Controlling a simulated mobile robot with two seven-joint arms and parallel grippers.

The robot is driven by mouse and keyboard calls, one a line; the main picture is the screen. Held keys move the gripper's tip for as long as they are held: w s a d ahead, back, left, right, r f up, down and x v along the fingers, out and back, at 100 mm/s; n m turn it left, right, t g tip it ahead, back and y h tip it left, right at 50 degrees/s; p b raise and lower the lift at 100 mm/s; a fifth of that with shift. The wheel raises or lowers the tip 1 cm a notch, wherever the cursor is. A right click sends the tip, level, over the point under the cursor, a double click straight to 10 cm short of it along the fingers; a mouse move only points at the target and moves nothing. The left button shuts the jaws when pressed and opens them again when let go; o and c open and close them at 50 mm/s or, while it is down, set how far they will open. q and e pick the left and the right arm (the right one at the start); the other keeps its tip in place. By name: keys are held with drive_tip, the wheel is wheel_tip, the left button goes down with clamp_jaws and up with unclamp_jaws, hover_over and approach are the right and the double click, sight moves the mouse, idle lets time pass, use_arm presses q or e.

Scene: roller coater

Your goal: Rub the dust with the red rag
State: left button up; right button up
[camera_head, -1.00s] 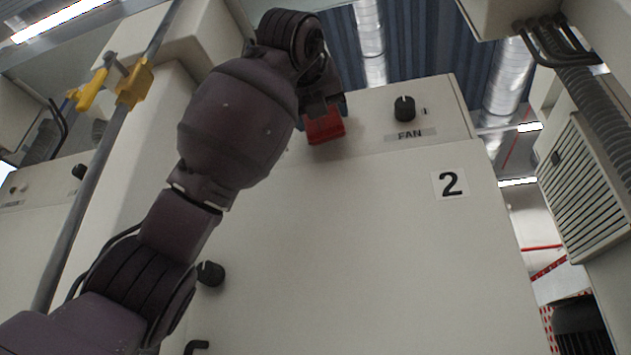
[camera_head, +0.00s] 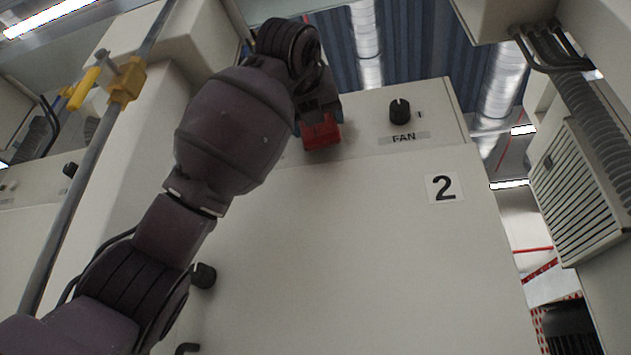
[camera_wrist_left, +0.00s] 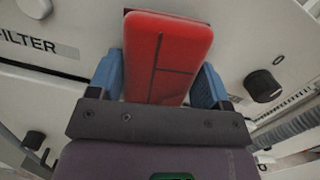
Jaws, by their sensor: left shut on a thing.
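The red rag (camera_head: 321,132) looks like a flat red block and is at the upper front panel of the white machine (camera_head: 340,240), left of the FAN knob. My left gripper (camera_head: 318,112) is shut on it. In the left wrist view the rag (camera_wrist_left: 168,55) sits between the two blue fingers of my left gripper (camera_wrist_left: 155,85). Its far end is close to the panel; I cannot tell whether it touches. A faint grey smudge, perhaps dust (camera_head: 295,158), shows on the panel beside the rag. Most of the panel behind my arm is hidden. My right gripper is not in view.
The black FAN knob (camera_head: 400,111) sticks out to the right of the rag. Another dark knob (camera_head: 203,276) is low on the machine beside my arm. A grey pipe with a yellow valve (camera_head: 126,82) runs at left. A vented box (camera_head: 577,192) stands at right.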

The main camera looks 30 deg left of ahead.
sight(358, 128)
use_arm(q)
drive_tip(key=shift+p+x, duration=0.3)
drive_tip(key=shift+x, duration=0.65)
drive_tip(key=shift+d+f, duration=0.1)
drive_tip(key=shift+d, duration=0.05)
drive_tip(key=shift+w+d, duration=0.15)
drive_tip(key=shift+d, duration=0.75)
drive_tip(key=shift+w+d, duration=0.2)
drive_tip(key=shift+d, duration=0.65)
drive_tip(key=shift+w+d, duration=0.3)
drive_tip(key=shift+d, duration=0.6)
drive_tip(key=shift+w+d, duration=0.3)
drive_tip(key=shift+d, duration=0.55)
drive_tip(key=shift+a, duration=0.25)
